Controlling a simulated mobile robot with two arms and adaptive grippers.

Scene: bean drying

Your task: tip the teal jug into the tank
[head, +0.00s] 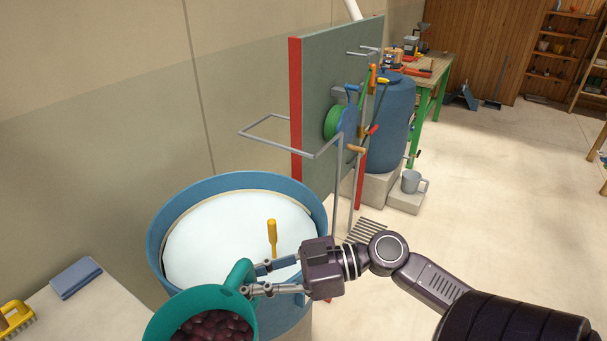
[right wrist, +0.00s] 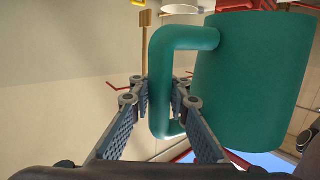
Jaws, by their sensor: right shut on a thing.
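The teal jug (head: 160,322) is at the bottom of the head view, in front of the tank, with dark red beans (head: 212,328) visible inside its mouth. My right gripper (head: 248,280) is shut on the jug's handle. In the right wrist view the fingers (right wrist: 160,95) close around the teal handle, and the jug body (right wrist: 250,80) is to the right. The blue tank (head: 312,208) stands just behind the jug, with a pale surface inside its rim. A yellow-handled tool (head: 272,238) stands up at that surface. My left gripper is not in view.
A pale ledge (head: 95,315) at lower left holds a blue-grey block (head: 76,278) and a yellow brush (head: 16,318). A green panel with red edge (head: 296,95) and a bent metal rail (head: 270,140) stand behind the tank. A grey mug (head: 411,182) sits on a low block. The floor at right is clear.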

